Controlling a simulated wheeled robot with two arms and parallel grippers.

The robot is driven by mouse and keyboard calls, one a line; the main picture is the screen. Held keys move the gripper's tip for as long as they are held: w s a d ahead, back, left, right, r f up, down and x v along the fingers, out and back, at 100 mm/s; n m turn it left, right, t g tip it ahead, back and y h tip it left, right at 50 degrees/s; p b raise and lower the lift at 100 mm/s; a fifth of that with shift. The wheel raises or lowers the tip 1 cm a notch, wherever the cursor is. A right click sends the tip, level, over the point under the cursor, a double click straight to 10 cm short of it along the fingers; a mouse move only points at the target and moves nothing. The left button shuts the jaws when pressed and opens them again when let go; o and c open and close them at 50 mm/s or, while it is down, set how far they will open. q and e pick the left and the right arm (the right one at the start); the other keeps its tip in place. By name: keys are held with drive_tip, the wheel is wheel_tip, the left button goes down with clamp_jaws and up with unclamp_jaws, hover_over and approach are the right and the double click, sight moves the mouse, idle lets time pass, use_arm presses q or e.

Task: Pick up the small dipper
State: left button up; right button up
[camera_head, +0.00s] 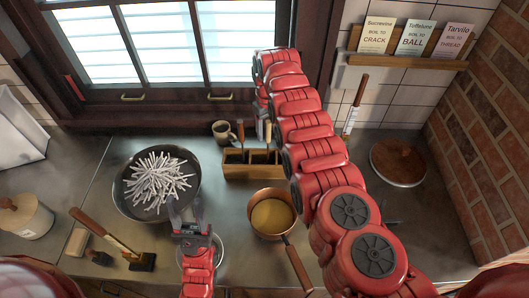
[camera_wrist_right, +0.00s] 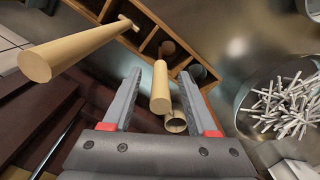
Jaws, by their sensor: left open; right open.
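A wooden caddy (camera_head: 262,172) with compartments stands behind the copper pot; it also shows in the right wrist view (camera_wrist_right: 136,42). Wooden-handled tools stand up from it, one (camera_head: 240,131) at its left and one beside my right gripper (camera_head: 262,130). In the right wrist view a pale short handle (camera_wrist_right: 160,92) appears between the open jaws (camera_wrist_right: 160,75), and a larger handle (camera_wrist_right: 72,52) lies left of them. I cannot tell which is the small dipper; the lower ends are hidden. My left gripper (camera_head: 189,213) is open and empty beside the pan, above a metal bowl.
A dark pan (camera_head: 130,200) of white sticks is at the left. A copper pot (camera_head: 270,218) of yellow liquid stands in front of the caddy. The window is behind.

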drive_tip(key=shift+f, duration=0.65)
drive_tip(key=shift+r, duration=0.15)
drive_tip(key=shift+s, duration=0.1)
drive_tip(key=shift+c, duration=0.7)
clamp_jaws()
drive_tip(key=shift+r, duration=0.1)
